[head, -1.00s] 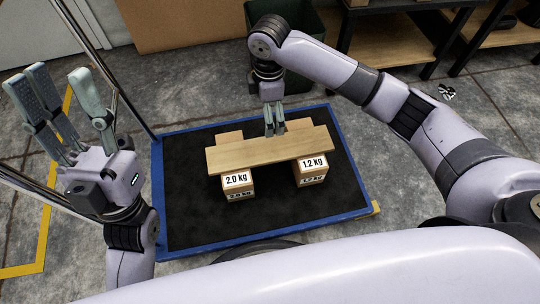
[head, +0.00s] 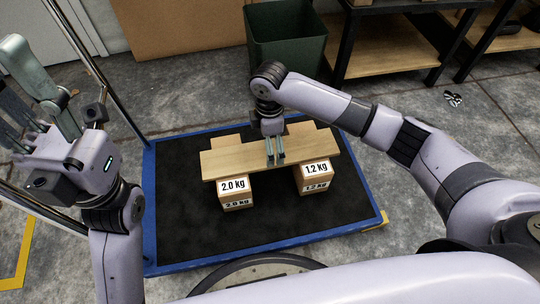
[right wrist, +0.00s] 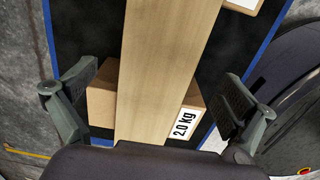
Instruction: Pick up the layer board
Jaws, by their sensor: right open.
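The layer board (head: 235,160), a long light wooden plank, lies across two cardboard boxes, one labelled 2.0 kg (head: 233,187) and one 1.2 kg (head: 316,177). My right gripper (head: 275,158) is over the middle of the board, pointing down. In the right wrist view the board (right wrist: 165,65) runs between the widely spread fingers of the right gripper (right wrist: 157,98), with a gap on each side. Whether the fingertips reach down past the board's edges cannot be told. My left gripper (head: 30,95) is raised at the left, empty, fingers apart, partly cut off by the frame.
The boxes stand on a black platform with a blue rim (head: 150,210) and metal rails (head: 95,65). A dark green bin (head: 285,40) stands behind it. Shelves (head: 385,45) are at the back right. The black deck in front of the boxes is clear.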

